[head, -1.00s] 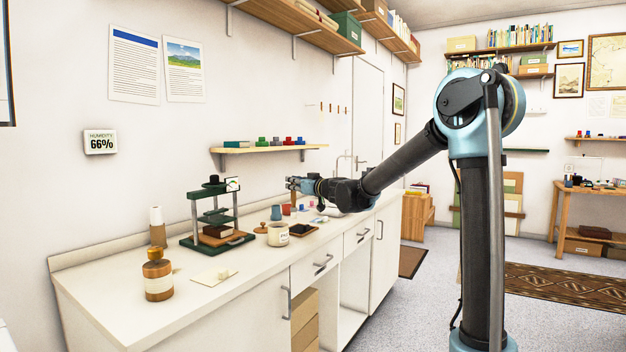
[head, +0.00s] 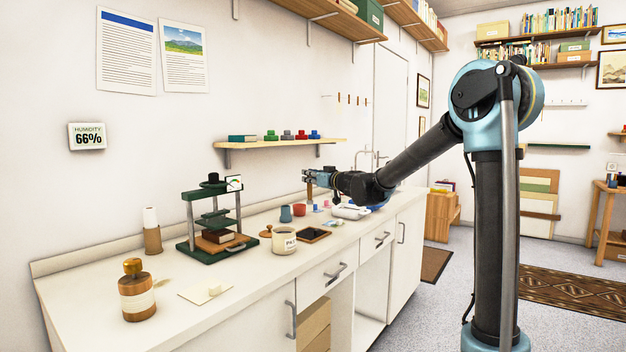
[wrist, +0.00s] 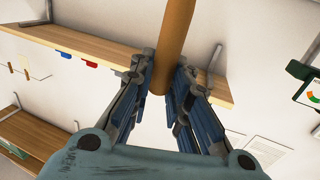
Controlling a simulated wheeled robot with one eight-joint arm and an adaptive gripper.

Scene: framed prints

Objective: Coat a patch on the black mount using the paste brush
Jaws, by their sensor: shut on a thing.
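My gripper (head: 310,177) is shut on the paste brush, whose brown wooden handle (wrist: 174,40) runs between the fingers in the wrist view. In the head view the brush (head: 309,193) hangs roughly upright below the fingers, above the counter; its bristles are too small to make out. The black mount (head: 312,235) lies flat on the counter as a dark square with a brown edge, below my gripper and apart from it. The cream paste pot (head: 285,241), with a partly readable label, stands just left of the mount.
A green press (head: 216,215) stands left on the counter (head: 250,295). A brown bottle (head: 137,290) is nearer. A blue cup (head: 285,213) and red cup (head: 299,210) stand behind the mount. A wall shelf (head: 280,143) with coloured items is above, close to my gripper.

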